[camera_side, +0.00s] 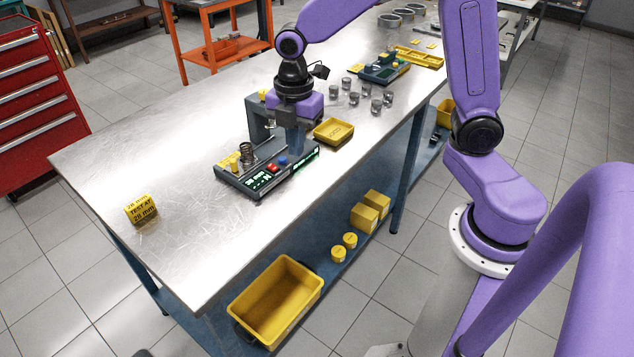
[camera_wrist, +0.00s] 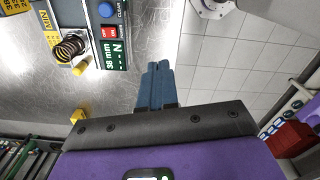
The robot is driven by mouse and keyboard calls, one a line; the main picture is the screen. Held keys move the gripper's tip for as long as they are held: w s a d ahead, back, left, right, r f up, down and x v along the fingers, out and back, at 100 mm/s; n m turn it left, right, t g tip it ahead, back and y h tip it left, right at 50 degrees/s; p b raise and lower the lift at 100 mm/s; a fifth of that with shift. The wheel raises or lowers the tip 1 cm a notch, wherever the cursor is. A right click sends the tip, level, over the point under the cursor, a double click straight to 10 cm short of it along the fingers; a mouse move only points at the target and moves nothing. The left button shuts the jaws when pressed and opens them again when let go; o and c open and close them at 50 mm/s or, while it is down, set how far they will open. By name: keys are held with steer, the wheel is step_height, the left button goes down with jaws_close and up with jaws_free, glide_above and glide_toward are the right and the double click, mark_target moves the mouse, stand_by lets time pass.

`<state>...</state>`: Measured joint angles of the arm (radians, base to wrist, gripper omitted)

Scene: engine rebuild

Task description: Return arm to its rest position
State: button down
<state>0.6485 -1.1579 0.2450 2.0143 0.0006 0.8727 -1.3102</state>
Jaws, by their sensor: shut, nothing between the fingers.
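I cannot tell from the side view whether the fingertips touch anything. My arm is bent, reaching across the bench.
A yellow tray (camera_side: 334,131) lies right of my gripper, with several metal cylinders (camera_side: 376,104) and another device (camera_side: 383,69) beyond. A yellow sign block (camera_side: 141,208) stands at the bench's left end. A yellow bin (camera_side: 310,292) sits on the lower shelf.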

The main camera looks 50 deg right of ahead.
steer(key=s+d+r+m, duration=0.2)
steer(key=s+m, duration=0.6)
steer(key=s, duration=1.4)
steer(key=shift+s+d+r, duration=0.2)
steer(key=shift+s, duration=0.05)
